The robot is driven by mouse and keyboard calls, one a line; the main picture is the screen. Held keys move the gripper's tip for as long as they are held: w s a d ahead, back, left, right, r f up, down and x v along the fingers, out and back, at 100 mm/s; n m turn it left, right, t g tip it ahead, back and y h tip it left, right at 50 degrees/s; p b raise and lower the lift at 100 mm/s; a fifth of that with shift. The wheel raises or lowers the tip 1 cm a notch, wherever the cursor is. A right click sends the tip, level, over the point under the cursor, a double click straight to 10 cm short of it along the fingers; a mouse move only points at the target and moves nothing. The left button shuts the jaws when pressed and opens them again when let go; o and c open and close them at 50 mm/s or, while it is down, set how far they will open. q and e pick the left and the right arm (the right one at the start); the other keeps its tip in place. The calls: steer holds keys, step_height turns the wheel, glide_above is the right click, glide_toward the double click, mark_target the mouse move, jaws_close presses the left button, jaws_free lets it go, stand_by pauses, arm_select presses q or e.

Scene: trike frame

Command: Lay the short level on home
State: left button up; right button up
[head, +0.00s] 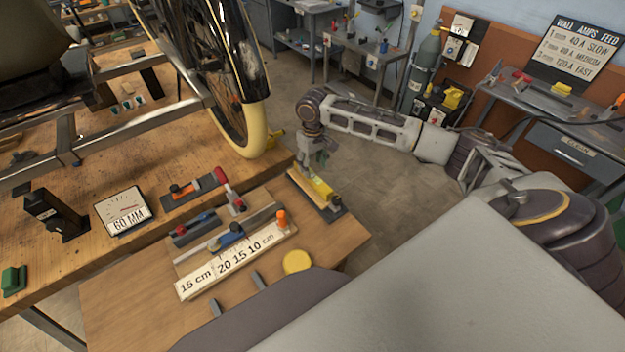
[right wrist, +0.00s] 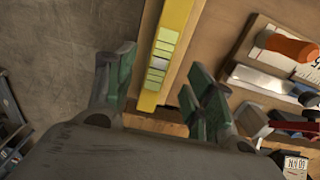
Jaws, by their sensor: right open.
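The short level looks to be the yellow bar (head: 322,190) with pale green markings. It lies on a tan strip with a dark edge at the right corner of the bench, and also shows in the right wrist view (right wrist: 170,50). My right gripper (head: 319,160) is above it, pointing down. In the right wrist view its green-padded fingers (right wrist: 163,88) are open, one on each side of the bar, with gaps visible. I cannot tell whether they reach down to bar height. No place marked home can be read. My left gripper is not in view.
A yellow disc (head: 297,262) is near the front. A wheel (head: 240,130) overhangs the bench. Bare wood lies right of the board.

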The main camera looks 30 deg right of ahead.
mark_target(312, 175)
steer(key=shift+f, duration=0.45)
steer(key=shift+f, duration=0.15)
steer(key=shift+w+f, duration=0.1)
steer(key=shift+f, duration=2.35)
jaws_close()
steer(key=shift+r, duration=0.1)
steer(key=shift+r, duration=4.95)
